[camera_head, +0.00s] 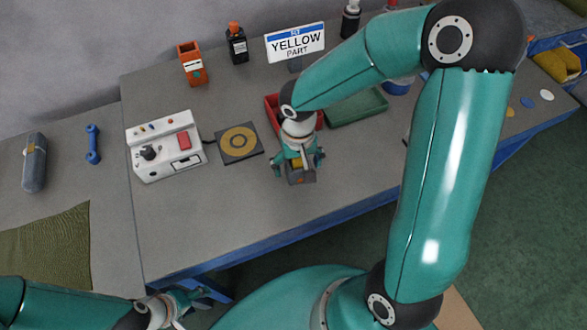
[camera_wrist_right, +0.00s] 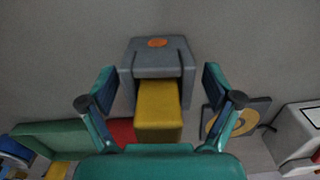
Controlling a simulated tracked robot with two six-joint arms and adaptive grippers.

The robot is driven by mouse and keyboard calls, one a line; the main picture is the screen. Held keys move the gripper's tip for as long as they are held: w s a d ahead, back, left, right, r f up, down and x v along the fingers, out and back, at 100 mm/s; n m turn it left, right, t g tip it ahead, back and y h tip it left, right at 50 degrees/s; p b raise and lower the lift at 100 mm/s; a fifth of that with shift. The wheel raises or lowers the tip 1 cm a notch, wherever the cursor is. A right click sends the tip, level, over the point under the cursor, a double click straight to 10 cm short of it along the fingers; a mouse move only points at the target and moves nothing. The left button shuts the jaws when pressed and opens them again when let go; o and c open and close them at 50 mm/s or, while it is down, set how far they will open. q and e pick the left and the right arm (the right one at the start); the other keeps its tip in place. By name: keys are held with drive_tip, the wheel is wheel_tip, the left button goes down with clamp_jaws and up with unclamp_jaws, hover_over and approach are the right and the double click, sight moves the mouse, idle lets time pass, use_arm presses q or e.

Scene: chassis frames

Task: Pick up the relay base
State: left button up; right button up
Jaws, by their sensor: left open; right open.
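The relay base appears to be the grey block (camera_wrist_right: 157,60) with an orange dot and a yellow part projecting from it. In the head view it (camera_head: 302,176) sits on the grey bench near the front edge, partly hidden by my right gripper. My right gripper (camera_head: 298,167) is over it; in the right wrist view the open fingers (camera_wrist_right: 158,84) stand on both sides of the block with visible gaps. My left gripper (camera_head: 188,303) is open and empty at the lower left, in front of the bench and away from the block.
A red tray (camera_head: 271,112) and a green tray (camera_head: 357,107) lie behind my right gripper. A black pad with a yellow ring (camera_head: 239,143) and a white control box (camera_head: 165,146) lie to the left. A sign (camera_head: 295,42) reading "YELLOW PART" stands behind. The bench front is clear.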

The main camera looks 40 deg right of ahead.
drive_tip(key=c, duration=1.3)
drive_tip(key=shift+c, duration=0.2)
drive_tip(key=shift+r, duration=0.15)
